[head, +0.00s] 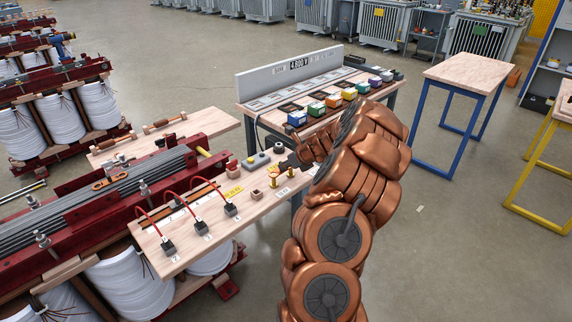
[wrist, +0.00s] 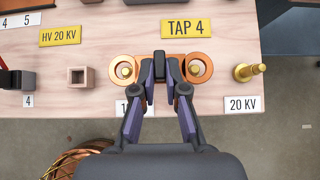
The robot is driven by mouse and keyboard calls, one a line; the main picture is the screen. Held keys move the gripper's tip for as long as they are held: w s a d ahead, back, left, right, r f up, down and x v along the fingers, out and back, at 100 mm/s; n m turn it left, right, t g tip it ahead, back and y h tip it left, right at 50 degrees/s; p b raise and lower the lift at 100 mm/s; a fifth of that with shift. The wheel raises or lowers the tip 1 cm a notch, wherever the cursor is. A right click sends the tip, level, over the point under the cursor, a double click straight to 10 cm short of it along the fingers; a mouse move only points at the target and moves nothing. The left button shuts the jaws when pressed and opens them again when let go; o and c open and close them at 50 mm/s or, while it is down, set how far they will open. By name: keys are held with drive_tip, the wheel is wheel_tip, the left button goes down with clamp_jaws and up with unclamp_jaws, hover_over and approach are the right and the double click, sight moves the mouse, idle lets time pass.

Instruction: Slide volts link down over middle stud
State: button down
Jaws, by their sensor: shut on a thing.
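The volts link (wrist: 206,80) is a copper-orange piece with a ring at each end and a black grip in its middle. My gripper (wrist: 160,78) is shut on that grip, over the bench near its front edge. A gold stud top (wrist: 125,71) shows inside the left ring, and another (wrist: 195,70) inside the right ring. I cannot tell how far down the rings sit. A third brass stud (wrist: 250,71) stands bare to the right, apart from the link. In the head view, my gripper (head: 298,164) is partly hidden by my arm.
The wooden bench (head: 200,232) carries black blocks with red cables (head: 168,247) and a small wooden square socket (wrist: 81,77). A yellow TAP 4 sign (wrist: 186,29) lies behind the link. A white 20 KV label (wrist: 242,105) lies before the bare stud. Colored blocks (head: 333,101) stand on the table behind.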

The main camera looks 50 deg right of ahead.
drive_tip(key=shift+f+b, duration=0.55)
drive_tip(key=shift+f, duration=1.4)
drive_tip(key=c, duration=1.1)
unclamp_jaws()
drive_tip(key=v, duration=1.2)
drive_tip(key=shift+d, duration=0.1)
